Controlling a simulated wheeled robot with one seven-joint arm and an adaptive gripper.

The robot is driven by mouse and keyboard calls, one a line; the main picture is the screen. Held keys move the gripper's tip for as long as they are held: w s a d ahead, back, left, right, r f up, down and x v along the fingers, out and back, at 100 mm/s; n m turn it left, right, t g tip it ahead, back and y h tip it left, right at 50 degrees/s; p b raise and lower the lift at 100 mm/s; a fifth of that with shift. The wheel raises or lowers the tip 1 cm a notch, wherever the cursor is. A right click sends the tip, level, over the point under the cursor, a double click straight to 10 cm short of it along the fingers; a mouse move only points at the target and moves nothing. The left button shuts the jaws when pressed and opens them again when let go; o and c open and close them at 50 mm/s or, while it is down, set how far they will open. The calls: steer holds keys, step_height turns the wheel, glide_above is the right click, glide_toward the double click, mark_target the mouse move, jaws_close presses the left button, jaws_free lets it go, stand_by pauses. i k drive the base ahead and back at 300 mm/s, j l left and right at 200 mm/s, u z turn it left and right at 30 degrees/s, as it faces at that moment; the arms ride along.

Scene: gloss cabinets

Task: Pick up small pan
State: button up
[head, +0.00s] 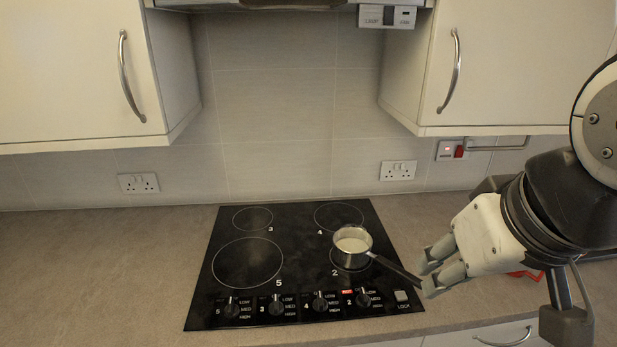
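The small pan (352,241) is a round metal pan with a pale inside. It sits on the hob's right-hand side, over the ring marked 2. Its dark handle (395,268) points right and toward the front. My gripper (426,274) is at the right, with its fingertips close to the handle's end. A gap shows between the fingertips, so it looks open. I cannot tell whether a finger touches the handle.
The black hob (310,275) has several rings and a row of knobs (277,304) along its front. The worktop (95,260) is clear at the left. Wall cabinets (75,70) hang above on both sides. A red object (524,275) is partly hidden behind my gripper.

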mark_target(352, 244)
steer(key=z, duration=1.15)
steer(key=k+j+z, duration=1.1)
steer(key=k+l, duration=0.05)
steer(key=k, duration=0.05)
